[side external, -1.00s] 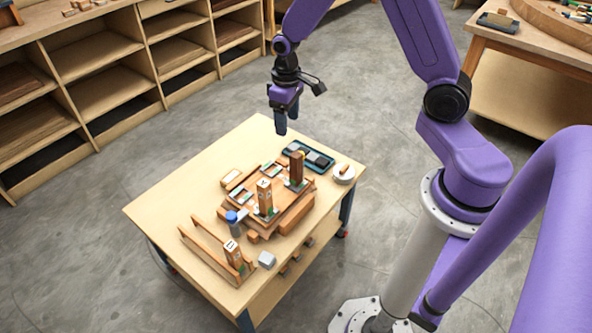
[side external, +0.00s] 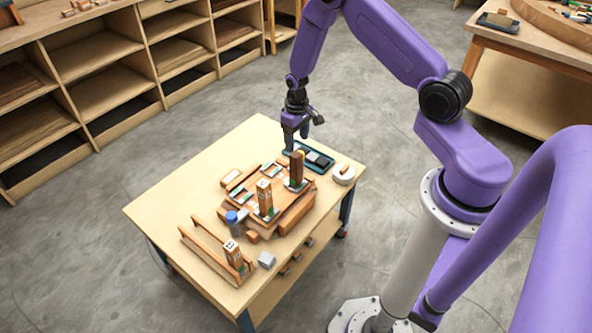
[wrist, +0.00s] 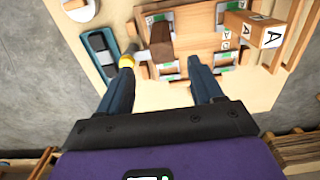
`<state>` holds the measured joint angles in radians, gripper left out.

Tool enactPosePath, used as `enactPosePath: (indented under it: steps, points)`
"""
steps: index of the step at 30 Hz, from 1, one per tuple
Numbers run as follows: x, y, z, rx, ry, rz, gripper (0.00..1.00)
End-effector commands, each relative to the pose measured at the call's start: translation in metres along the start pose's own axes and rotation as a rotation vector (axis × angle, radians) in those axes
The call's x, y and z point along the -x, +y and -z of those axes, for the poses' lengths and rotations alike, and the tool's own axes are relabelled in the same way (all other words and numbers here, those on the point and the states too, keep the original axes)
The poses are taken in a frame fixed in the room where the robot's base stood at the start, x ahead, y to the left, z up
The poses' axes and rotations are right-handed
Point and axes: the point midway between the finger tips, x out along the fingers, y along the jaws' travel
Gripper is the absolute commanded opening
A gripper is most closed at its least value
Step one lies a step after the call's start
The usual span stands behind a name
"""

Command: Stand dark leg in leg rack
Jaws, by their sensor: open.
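The dark leg (side external: 296,168) is a dark brown block standing upright at the far end of the wooden fixture on the table. In the wrist view the dark leg (wrist: 160,42) shows beyond and between my fingertips. My gripper (side external: 295,142) is open and empty, pointing down just behind and above the dark leg; its two fingers (wrist: 160,65) are spread apart in the wrist view. A rack with long wooden rails (side external: 203,253), which looks like the leg rack, is at the table's near left. A lighter leg marked with a letter (side external: 234,256) stands in it.
Another light lettered leg (side external: 265,198) stands on the fixture. A teal tray (side external: 318,160) with dark and grey pieces lies close to my gripper. A white round roll (side external: 343,174), a blue-capped bottle (side external: 233,222) and a grey block (side external: 267,260) stand nearby. The table's left side is clear.

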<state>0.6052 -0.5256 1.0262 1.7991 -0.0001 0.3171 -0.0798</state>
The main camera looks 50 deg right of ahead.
Motion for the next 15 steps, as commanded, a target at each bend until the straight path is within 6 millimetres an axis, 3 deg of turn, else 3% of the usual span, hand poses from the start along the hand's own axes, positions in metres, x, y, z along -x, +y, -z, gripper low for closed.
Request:
enactPosePath:
  steps: [6, 15]
  points:
    - [-0.033, 0.0, 0.0, 0.001, -0.001, 0.0, 0.66]
    - [-0.049, 0.0, 0.0, 0.0, 0.001, 0.0, 0.66]
